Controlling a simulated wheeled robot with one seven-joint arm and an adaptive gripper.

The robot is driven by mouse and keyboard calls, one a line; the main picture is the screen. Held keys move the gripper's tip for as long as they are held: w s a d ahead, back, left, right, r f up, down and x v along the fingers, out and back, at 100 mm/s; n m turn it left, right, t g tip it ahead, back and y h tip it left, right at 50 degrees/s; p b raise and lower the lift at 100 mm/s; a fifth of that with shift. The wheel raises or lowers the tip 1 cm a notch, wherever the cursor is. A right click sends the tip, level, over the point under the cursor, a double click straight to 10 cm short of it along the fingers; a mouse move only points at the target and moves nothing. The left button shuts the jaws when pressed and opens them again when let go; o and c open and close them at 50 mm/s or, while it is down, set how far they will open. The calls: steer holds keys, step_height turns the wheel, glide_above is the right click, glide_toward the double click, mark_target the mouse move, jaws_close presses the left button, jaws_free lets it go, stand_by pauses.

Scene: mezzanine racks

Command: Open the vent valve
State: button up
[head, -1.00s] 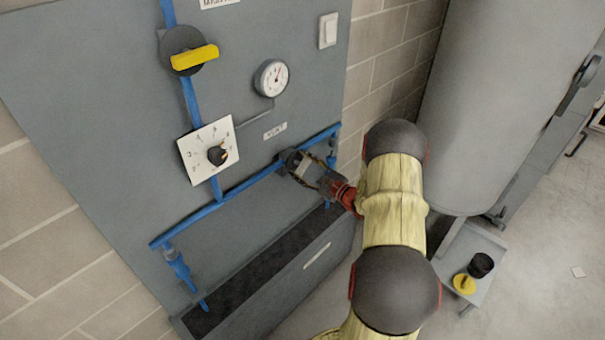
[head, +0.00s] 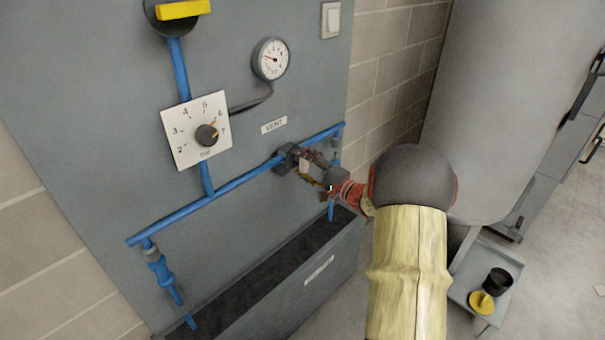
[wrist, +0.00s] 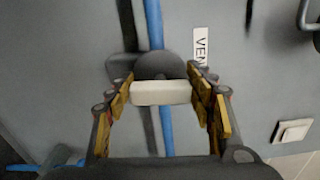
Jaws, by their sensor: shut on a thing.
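The vent valve (head: 287,158) is a round dark hub on the horizontal blue pipe, below the VENT label (head: 273,125). Its pale lever handle (wrist: 160,93) lies across the blue pipe in the wrist view, in front of the dark hub (wrist: 158,66). My gripper (head: 306,162) is at the valve, shut on the handle, one yellow-padded finger at each end of it. In the wrist view my gripper (wrist: 160,94) hides part of the pipe. In the head view the fingers partly hide the handle.
The grey panel also carries a yellow-handled valve (head: 183,10), a numbered dial (head: 196,131), a gauge (head: 271,59) and a white switch (head: 331,19). A dark-topped trough (head: 258,285) runs below. A grey tank (head: 490,100) and small stand (head: 466,285) are right.

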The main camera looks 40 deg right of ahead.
steer(key=shift+f+n+b, duration=0.15)
steer(key=shift+n+b, duration=0.45)
steer(key=shift+b, duration=0.05)
steer(key=o, duration=1.2)
steer(key=s, duration=0.8)
steer(key=s+d, duration=0.1)
steer(key=s, duration=0.3)
